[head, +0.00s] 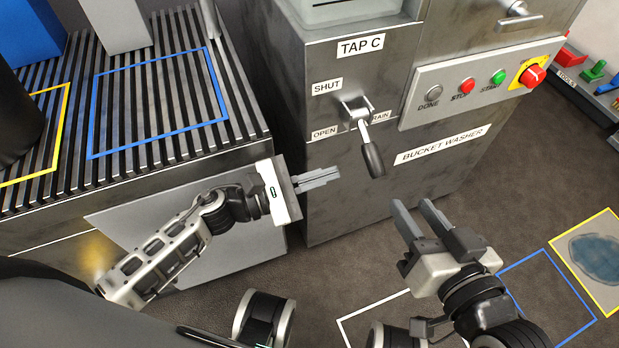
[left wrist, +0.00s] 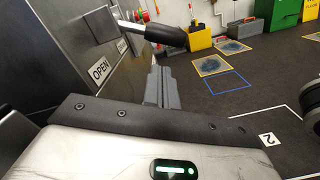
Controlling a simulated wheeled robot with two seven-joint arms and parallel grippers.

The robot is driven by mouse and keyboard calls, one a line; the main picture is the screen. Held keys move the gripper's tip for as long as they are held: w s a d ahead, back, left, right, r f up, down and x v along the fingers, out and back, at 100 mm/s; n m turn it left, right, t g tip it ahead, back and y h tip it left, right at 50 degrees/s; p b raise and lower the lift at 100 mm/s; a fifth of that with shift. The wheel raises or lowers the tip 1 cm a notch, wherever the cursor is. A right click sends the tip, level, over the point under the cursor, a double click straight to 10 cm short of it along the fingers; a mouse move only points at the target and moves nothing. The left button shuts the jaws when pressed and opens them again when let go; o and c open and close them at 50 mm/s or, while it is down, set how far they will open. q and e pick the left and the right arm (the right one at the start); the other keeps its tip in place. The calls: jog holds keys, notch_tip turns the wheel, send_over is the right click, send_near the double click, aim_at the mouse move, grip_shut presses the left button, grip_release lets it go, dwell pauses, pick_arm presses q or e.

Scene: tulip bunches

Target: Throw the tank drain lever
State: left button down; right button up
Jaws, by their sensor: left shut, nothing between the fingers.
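The drain lever (head: 372,158) has a black grip on a metal shaft, mounted on the front of the bucket washer below the TAP C label. It points down and slightly right. SHUT is at its upper left, OPEN at its lower left, and a partly hidden DRAIN label lies behind it. My left gripper (head: 324,178) is shut and empty, left of and a little below the grip, apart from it. The left wrist view shows the black grip (left wrist: 166,35) above my left fingertips (left wrist: 158,74). My right gripper (head: 411,203) is open and empty, below and right of the lever.
The washer's panel (head: 482,82) with several buttons is right of the lever. A slatted bench (head: 160,75) with a blue outline stands at the left, close to my left arm. Outlined floor squares lie at the lower right. The floor before the washer is mostly clear.

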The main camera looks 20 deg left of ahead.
pick_arm(q)
jog(key=x, duration=0.5)
jog(key=shift+w+d, duration=0.1)
jog(key=shift+r, duration=0.1)
pick_arm(e)
jog(key=shift+d, duration=0.1)
pick_arm(q)
jog(key=shift+s+d+r+n, duration=0.1)
jog(key=shift+s+r+n, duration=0.15)
jog(key=shift+n, duration=0.25)
pick_arm(e)
jog(key=shift+d+h, duration=0.3)
jog(key=shift+d, duration=0.1)
